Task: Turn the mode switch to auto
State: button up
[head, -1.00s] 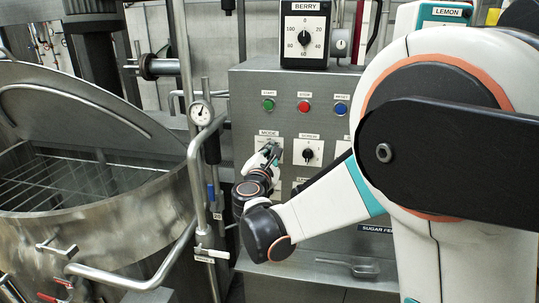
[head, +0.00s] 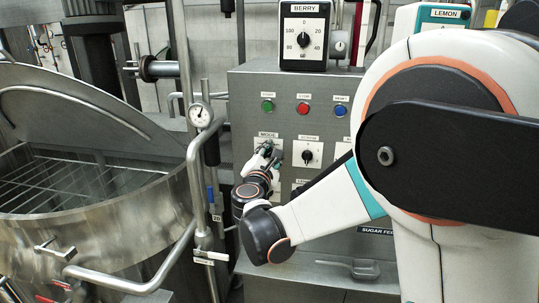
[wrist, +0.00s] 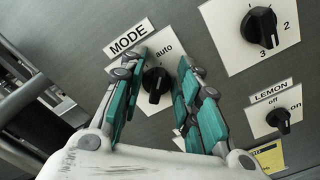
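The mode switch is a black knob (wrist: 155,82) on a white plate under a MODE label (wrist: 129,38). The word "auto" is printed above it; the plate's right part is hidden by a finger. The knob's exact pointing direction is hard to tell. My gripper (wrist: 156,76) is open, with one teal finger on each side of the knob; I cannot tell whether either touches it. In the head view my gripper (head: 267,153) is at the panel below the MODE label and covers most of the switch.
A numbered black knob (wrist: 262,25) and a LEMON off/on switch (wrist: 283,118) are to the right. Green (head: 267,105), red (head: 303,108) and blue (head: 341,110) buttons sit above on the grey panel. A steel vessel (head: 120,225) and its pipes stand close on the left.

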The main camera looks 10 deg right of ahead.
jog(key=v, duration=0.7)
jog(key=shift+s, duration=0.2)
